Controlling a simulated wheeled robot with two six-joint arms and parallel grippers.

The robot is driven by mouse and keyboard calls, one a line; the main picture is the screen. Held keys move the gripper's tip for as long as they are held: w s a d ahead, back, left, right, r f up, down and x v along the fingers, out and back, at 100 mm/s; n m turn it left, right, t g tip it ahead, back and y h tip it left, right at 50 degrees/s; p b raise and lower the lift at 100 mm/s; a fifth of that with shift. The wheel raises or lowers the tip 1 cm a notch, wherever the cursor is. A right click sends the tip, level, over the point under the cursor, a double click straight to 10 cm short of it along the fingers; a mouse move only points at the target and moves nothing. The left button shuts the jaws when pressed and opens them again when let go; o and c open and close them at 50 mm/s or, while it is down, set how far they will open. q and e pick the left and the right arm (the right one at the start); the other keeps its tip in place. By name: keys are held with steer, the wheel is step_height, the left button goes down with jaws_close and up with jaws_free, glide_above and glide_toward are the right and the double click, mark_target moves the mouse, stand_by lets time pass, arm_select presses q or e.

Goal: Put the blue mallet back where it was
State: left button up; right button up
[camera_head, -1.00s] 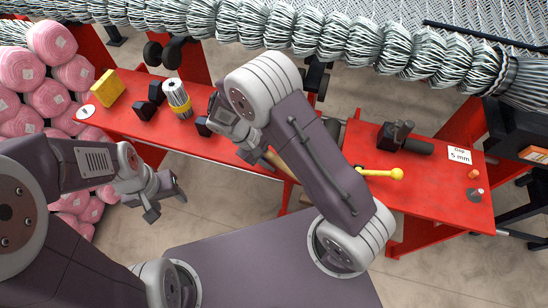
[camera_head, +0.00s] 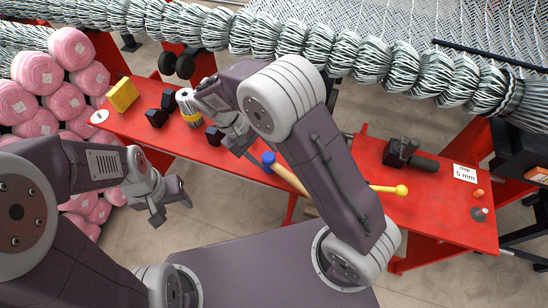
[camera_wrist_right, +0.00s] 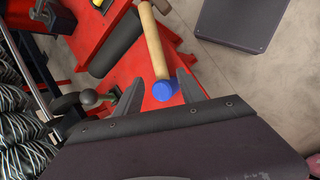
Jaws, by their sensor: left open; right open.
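The blue mallet shows a blue end (camera_head: 268,160) and a pale wooden handle (camera_head: 289,178) in the head view. It lies by the front edge of the red bench, partly hidden behind my right arm. In the right wrist view its blue end (camera_wrist_right: 163,90) appears between the fingertips, with the handle running up the picture. My right gripper (camera_head: 236,146) is open and just to the left of the blue end in the head view; it holds nothing. My left gripper (camera_head: 170,204) is open and empty, in front of the bench at the left.
The red bench (camera_head: 335,180) carries a yellow block (camera_head: 122,95), dark blocks (camera_head: 157,117), a striped spool (camera_head: 189,106), a yellow-handled tool (camera_head: 390,189), a dark clamp-like tool (camera_head: 408,155) and a "Gap 5 mm" card (camera_head: 465,173). Pink rolls (camera_head: 68,100) are stacked left. Woven mesh hangs behind.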

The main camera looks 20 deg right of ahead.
steer(key=s+d+m+t+y, duration=0.1)
steer(key=s+d+y, duration=0.1)
steer(key=s+d, duration=0.1)
steer(key=s+d+m+y, duration=0.1)
steer(key=s+d+m, duration=0.1)
steer(key=s+d, duration=0.1)
steer(key=s+d+m+t+y, duration=0.1)
steer(key=s+d+m+y, duration=0.1)
steer(key=s+d, duration=0.1)
steer(key=shift+s+d+t+y, duration=0.2)
steer(key=shift+d+t+y, duration=0.1)
steer(key=shift+d, duration=0.05)
steer(key=shift+s+m, duration=0.15)
steer(key=shift+m, duration=0.25)
steer(key=shift+f, duration=0.15)
step_height(320, 180, up, 6)
steer(key=p, duration=0.6)
steer(key=shift+r, duration=0.2)
